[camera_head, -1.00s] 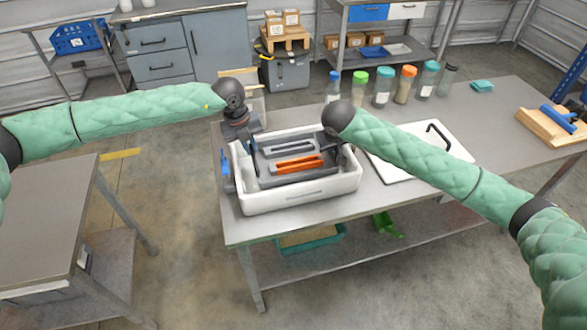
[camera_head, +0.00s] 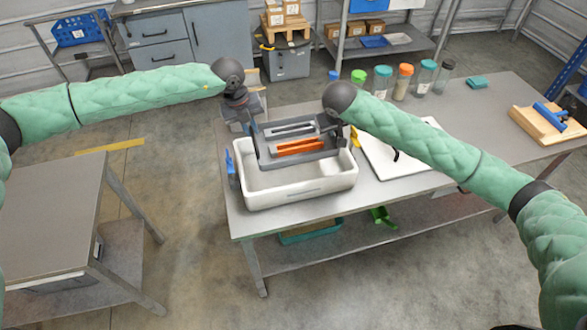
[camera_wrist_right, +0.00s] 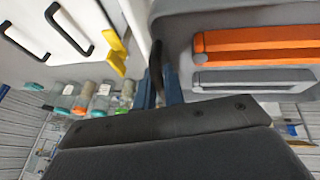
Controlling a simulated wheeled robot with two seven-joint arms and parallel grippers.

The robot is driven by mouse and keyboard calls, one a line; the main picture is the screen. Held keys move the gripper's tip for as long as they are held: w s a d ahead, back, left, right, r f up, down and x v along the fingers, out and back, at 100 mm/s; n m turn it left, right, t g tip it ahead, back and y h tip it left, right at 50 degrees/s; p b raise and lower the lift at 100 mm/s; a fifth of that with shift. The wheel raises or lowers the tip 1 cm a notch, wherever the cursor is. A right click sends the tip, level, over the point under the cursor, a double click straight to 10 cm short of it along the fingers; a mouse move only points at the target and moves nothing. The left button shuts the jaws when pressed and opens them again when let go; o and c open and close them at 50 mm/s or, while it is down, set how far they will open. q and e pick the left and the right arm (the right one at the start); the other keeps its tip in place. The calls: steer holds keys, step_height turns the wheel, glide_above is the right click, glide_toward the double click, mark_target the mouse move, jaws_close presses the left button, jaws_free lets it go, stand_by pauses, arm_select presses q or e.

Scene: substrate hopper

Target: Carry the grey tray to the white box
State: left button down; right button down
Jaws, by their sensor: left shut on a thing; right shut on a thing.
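The grey tray (camera_head: 285,160) is held up between my two grippers, over the back part of the open white box (camera_head: 300,188) on the table. An orange-handled tool (camera_head: 300,147) and a grey-handled one (camera_head: 291,130) lie in the tray. My left gripper (camera_head: 252,124) is shut on the tray's left end. My right gripper (camera_head: 341,128) is shut on its right end; its fingers are partly hidden by the arm. In the right wrist view the grip (camera_wrist_right: 160,88) is at the tray's end wall, with the orange tool (camera_wrist_right: 255,40) beyond.
A white lid (camera_head: 385,168) with black handles lies right of the box. Several capped jars (camera_head: 402,84) stand behind it. A wooden block with a blue tool (camera_head: 540,122) is at the far right. The box has a blue clip (camera_head: 231,165) and a yellow clip (camera_head: 355,137).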

mark_target(333, 145)
arm_select(q)
steer(key=shift+a+f, duration=0.1)
arm_select(e)
steer(key=shift+d+f, duration=0.1)
steer(key=shift+f, duration=0.05)
